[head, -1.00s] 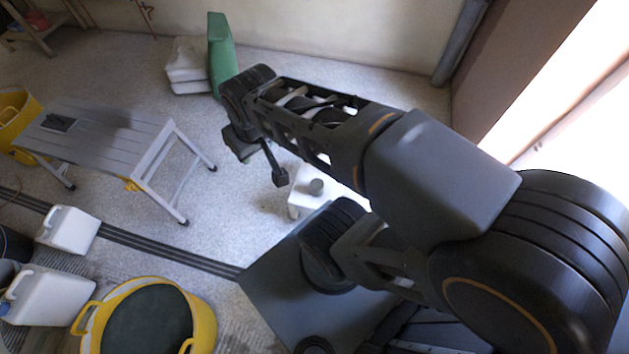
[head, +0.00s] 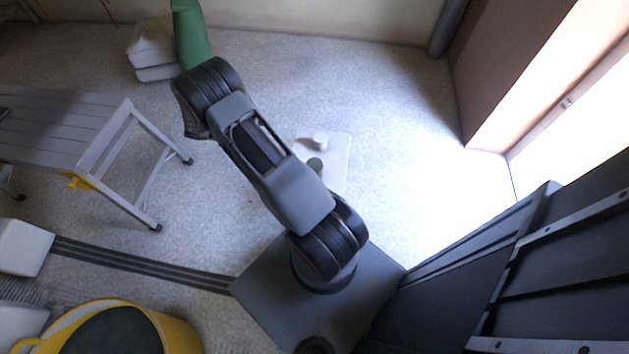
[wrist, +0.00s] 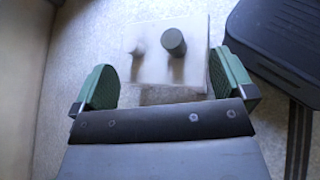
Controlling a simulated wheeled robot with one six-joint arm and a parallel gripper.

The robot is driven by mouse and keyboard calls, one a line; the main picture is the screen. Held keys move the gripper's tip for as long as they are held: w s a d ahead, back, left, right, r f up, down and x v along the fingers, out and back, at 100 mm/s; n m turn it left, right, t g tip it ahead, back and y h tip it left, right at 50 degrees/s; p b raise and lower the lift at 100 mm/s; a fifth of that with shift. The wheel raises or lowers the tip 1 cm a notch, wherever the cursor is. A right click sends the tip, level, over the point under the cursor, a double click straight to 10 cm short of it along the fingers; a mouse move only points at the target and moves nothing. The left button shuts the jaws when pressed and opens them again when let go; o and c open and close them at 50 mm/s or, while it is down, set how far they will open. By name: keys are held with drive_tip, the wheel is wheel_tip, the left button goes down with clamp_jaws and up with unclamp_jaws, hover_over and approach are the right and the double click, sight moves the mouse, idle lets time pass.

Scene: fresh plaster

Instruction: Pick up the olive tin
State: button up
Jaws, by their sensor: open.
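The olive tin (head: 315,164) is a short, dark grey-green cylinder on a low white stand (head: 339,158), partly behind my arm in the head view. In the wrist view the tin (wrist: 173,42) is upright on the stand (wrist: 155,68), right of a small white cylinder (wrist: 139,41). My gripper (wrist: 165,82) is open and empty, with its green-padded fingers wide apart. The tin lies beyond the fingertips, slightly right of the middle between them, and nothing touches it. My gripper's fingers cannot be made out in the head view.
A grey folding step bench (head: 75,135) stands left. A yellow tub (head: 175,330) and white canisters (head: 22,247) are at lower left. A green object (head: 190,35) stands beside white blocks (head: 153,48) at the back. The floor right of the stand is clear.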

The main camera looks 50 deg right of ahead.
sight(315, 167)
drive_tip(key=d+f+n+h+b, duration=0.1)
drive_tip(key=f+b, duration=0.1)
drive_tip(key=f, duration=0.6)
drive_tip(key=s+d+f+n+g+h+b, duration=0.1)
drive_tip(key=f+h+b, duration=0.1)
drive_tip(key=f, duration=0.6)
drive_tip(key=s+d+f+n+h+b, duration=0.1)
drive_tip(key=f+n+h+b, duration=0.1)
drive_tip(key=f, duration=0.6)
drive_tip(key=shift+s+d+f+b, duration=0.2)
drive_tip(key=shift+d+b, duration=0.2)
drive_tip(key=shift+b, duration=0.4)
drive_tip(key=shift+s+d+f+h, duration=0.3)
drive_tip(key=shift+s+d+f, duration=0.15)
drive_tip(key=shift+d+f, duration=0.2)
drive_tip(key=b+x, duration=0.1)
drive_tip(key=x, duration=0.5)
drive_tip(key=shift+s+d, duration=0.15)
drive_tip(key=shift+s, duration=0.05)
drive_tip(key=shift+b+x, duration=0.65)
drive_tip(key=shift+x, duration=1.75)
drive_tip(key=shift+s+d, duration=0.35)
drive_tip(key=shift+d, duration=0.2)
drive_tip(key=c, duration=1.2)
